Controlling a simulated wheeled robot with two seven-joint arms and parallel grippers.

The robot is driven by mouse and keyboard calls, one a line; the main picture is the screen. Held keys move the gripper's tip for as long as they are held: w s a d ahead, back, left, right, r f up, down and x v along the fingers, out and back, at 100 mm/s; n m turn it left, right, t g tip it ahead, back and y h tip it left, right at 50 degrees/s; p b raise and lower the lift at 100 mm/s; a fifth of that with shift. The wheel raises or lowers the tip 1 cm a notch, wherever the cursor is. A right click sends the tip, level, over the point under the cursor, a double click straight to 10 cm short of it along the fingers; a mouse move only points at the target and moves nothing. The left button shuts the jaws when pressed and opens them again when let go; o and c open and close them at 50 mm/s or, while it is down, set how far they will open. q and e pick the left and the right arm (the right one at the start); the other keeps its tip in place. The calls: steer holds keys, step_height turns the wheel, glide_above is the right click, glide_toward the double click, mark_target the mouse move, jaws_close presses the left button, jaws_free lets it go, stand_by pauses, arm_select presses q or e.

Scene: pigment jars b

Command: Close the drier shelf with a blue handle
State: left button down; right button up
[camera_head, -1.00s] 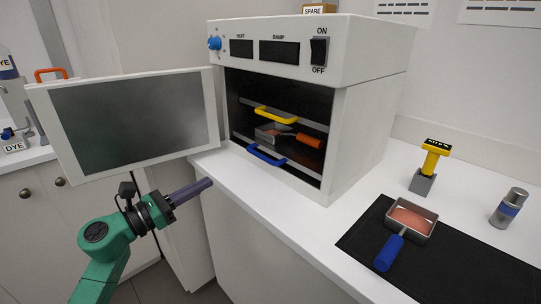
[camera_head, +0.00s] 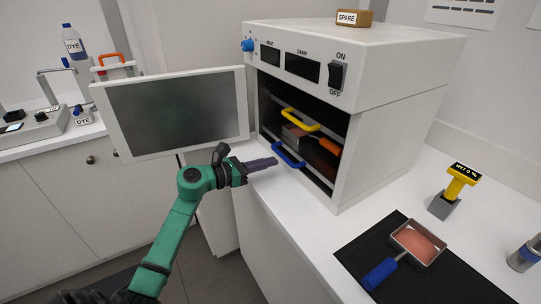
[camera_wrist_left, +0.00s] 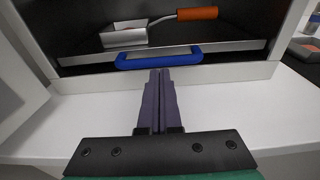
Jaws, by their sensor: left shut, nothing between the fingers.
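The white drier (camera_head: 395,130) stands on the counter with its door (camera_head: 172,112) swung open to the left. Inside are a shelf with a blue handle (camera_head: 288,156) and, above it, one with a yellow handle (camera_head: 300,120). The blue handle is at the front of the opening; how far its shelf is out is hard to tell. My left gripper (camera_head: 274,161) is shut and empty, its tips just in front of the blue handle. In the left wrist view the fingertips (camera_wrist_left: 160,74) point at the middle of the blue handle (camera_wrist_left: 158,59); contact is unclear. My right gripper is out of view.
A pan with an orange handle (camera_wrist_left: 197,13) lies inside the drier behind the blue handle. On the counter at right are a black mat (camera_head: 437,282), a blue-handled pan (camera_head: 418,243), a yellow-topped tool (camera_head: 460,182) and a grey-blue cylinder (camera_head: 524,254). The counter before the drier is clear.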

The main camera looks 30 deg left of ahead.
mark_target(281, 157)
arm_select(q)
steer(key=shift+w+d+r, duration=0.1)
steer(key=shift+w+d, duration=0.2)
steer(key=shift+w, duration=0.15)
steer(key=shift+w+d+b, duration=0.2)
steer(key=shift+w+b, duration=0.1)
steer(key=b+x, duration=0.1)
steer(key=x, duration=0.2)
steer(key=shift+w+r, duration=0.1)
steer(key=shift+w, duration=0.05)
steer(key=shift+r, duration=0.15)
